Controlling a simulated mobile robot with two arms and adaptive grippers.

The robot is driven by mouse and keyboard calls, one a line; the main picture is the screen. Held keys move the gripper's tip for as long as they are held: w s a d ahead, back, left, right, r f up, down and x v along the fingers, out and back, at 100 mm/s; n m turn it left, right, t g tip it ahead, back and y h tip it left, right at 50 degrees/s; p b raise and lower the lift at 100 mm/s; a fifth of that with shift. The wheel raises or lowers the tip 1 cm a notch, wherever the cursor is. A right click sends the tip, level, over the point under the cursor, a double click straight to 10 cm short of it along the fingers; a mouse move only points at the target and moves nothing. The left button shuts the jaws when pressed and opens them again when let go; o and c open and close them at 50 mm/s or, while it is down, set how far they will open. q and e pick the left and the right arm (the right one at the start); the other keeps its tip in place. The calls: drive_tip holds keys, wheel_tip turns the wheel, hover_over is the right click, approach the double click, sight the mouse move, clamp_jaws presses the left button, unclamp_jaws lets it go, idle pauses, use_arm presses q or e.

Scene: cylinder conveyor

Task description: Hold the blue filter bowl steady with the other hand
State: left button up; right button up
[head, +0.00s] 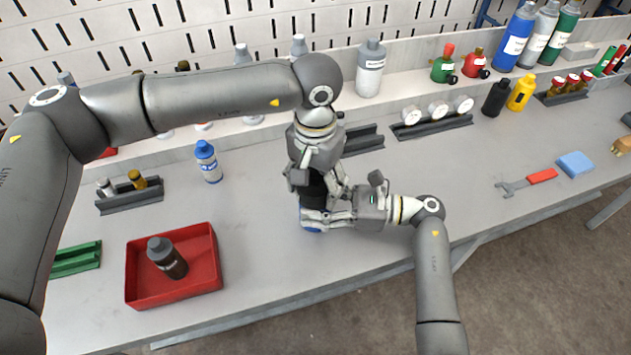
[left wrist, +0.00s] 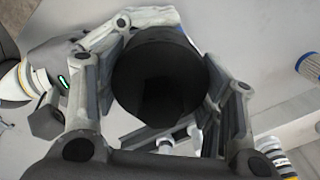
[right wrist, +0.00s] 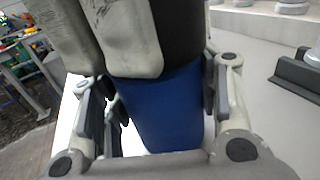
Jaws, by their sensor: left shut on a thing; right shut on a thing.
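The blue filter bowl (right wrist: 165,112) stands upright on the bench; in the head view only its lower edge (head: 312,230) shows below my gripper. A black cylindrical part (head: 313,188) sits directly above it. My right gripper (head: 312,216) comes in from the right side and is shut around the blue bowl. My left gripper (head: 318,188) points down from above and is shut on the black part, whose dark round top (left wrist: 160,78) fills the middle of the left wrist view. The joint between black part and bowl is partly hidden by pale fingers.
A red tray (head: 133,276) with a dark bottle (head: 167,258) is at the front left. A white bottle with a blue cap (head: 208,161) stands behind it. Grey racks (head: 431,127) line the back. The bench front right of the tray is clear; a wrench (head: 525,184) lies far right.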

use_arm(q)
drive_tip(key=shift+a, duration=0.1)
drive_tip(key=m, duration=0.5)
drive_tip(key=shift+m, duration=0.4)
drive_tip(key=o, duration=1.2)
drive_tip(key=shift+r, duration=1.25)
drive_tip(key=n, duration=0.4)
drive_tip(key=shift+n, duration=1)
